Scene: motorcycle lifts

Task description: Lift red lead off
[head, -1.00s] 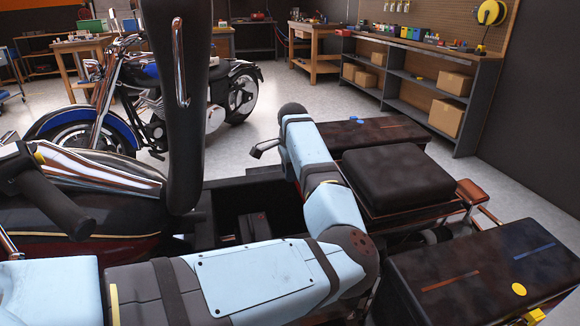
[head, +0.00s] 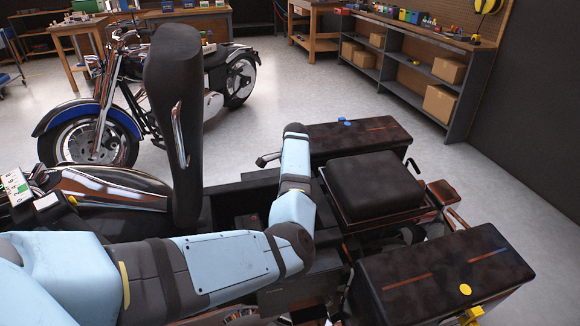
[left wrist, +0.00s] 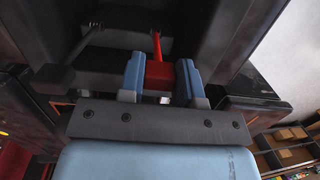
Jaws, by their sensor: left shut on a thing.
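The red lead's red end (left wrist: 158,74) shows in the left wrist view, with its red cable (left wrist: 157,45) running up from it. My left gripper (left wrist: 160,82) has its two blue fingers closed on either side of this red end. It sits low in a dark recess, and whether it still touches what lies below is hidden. A black lead (left wrist: 84,44) runs at the left. In the head view my left arm reaches over the open bay (head: 228,207) behind the raised seat (head: 172,110), and the gripper itself is hidden there. My right gripper is not in view.
Dark side cases (head: 360,137) and (head: 440,270) flank a black top case (head: 375,185) at the motorcycle's rear. The upright seat stands close to my arm. A blue motorcycle (head: 90,135) stands behind, with open floor to its right.

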